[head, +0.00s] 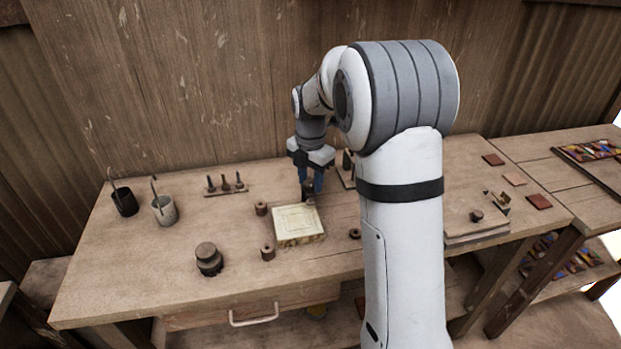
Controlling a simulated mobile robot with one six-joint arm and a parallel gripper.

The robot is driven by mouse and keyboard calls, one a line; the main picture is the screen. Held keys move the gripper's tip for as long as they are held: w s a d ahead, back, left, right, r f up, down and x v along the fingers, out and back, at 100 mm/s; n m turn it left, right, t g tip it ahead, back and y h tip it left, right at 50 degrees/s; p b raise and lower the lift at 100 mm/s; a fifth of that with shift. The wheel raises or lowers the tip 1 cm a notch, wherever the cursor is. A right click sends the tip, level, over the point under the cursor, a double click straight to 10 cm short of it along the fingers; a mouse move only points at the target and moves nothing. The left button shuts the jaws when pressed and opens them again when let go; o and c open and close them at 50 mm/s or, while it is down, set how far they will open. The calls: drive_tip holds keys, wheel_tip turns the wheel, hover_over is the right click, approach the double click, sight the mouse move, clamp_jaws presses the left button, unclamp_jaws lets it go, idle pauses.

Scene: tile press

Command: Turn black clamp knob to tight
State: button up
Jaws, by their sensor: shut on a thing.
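The black clamp knob (308,195) is a small dark shape at the back right edge of a pale square block (299,222) on the workbench. My gripper (311,183) points down over it, with blue fingers on both sides, shut on the knob. The fingers hide much of the knob, and I cannot tell its turn angle or how tight it is. The pale block has a square outline on its top face and lies flat.
Small brown cylinders (268,252) stand around the block. A dark round weight (209,259) stands front left, two ladle cups (163,209) and a tool rack (226,188) at back left. My arm hides part of the bench's right side.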

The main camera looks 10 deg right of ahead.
drive_tip(key=m, duration=1.3)
drive_tip(key=shift+m, duration=0.3)
drive_tip(key=m, duration=0.3)
drive_tip(key=shift+m, duration=0.3)
drive_tip(key=m, duration=0.4)
drive_tip(key=shift+m, duration=0.3)
drive_tip(key=m, duration=0.8)
drive_tip(key=shift+m, duration=2.2)
